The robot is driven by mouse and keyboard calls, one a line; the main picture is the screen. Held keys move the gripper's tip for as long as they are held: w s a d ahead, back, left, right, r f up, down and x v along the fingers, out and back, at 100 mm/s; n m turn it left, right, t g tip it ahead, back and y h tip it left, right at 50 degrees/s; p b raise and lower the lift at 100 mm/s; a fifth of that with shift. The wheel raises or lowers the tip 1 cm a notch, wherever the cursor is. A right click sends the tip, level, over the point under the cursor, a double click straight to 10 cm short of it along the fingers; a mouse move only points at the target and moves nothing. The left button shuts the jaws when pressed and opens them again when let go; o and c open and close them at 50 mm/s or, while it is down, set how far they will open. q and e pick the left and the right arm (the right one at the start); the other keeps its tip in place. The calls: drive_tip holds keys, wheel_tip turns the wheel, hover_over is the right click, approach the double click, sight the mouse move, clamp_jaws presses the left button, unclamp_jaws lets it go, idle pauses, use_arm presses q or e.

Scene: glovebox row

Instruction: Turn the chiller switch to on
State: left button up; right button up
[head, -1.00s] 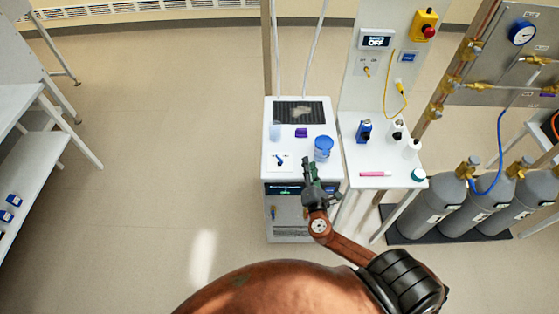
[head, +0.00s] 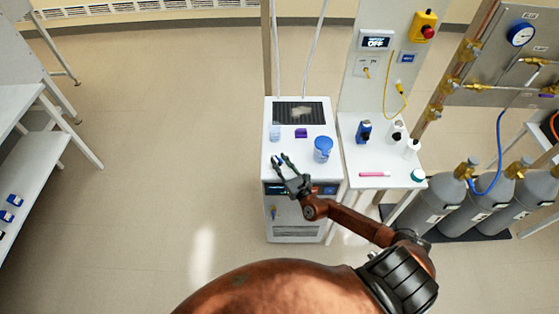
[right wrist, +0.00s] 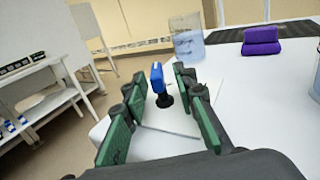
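The chiller (head: 294,218) is a white cabinet with a dark grille on top. Its switch (right wrist: 157,77) is a small blue lever on a black stem, rising from a pale plate on the chiller's top. My right gripper (head: 281,158) is open over the front left of the chiller top. In the right wrist view its green-padded fingers (right wrist: 154,97) stand on either side of the switch, with a gap on each side and the switch a little beyond their middle. In the head view the fingers largely hide the switch. My left gripper is not in view.
A wall display (head: 376,42) reads OFF. A side table (head: 372,182) with bottles stands to the right, then grey gas cylinders (head: 441,205).

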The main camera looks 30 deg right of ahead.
drive_tip(key=shift+w, duration=0.3)
drive_tip(key=shift+c, duration=0.6)
clamp_jaws()
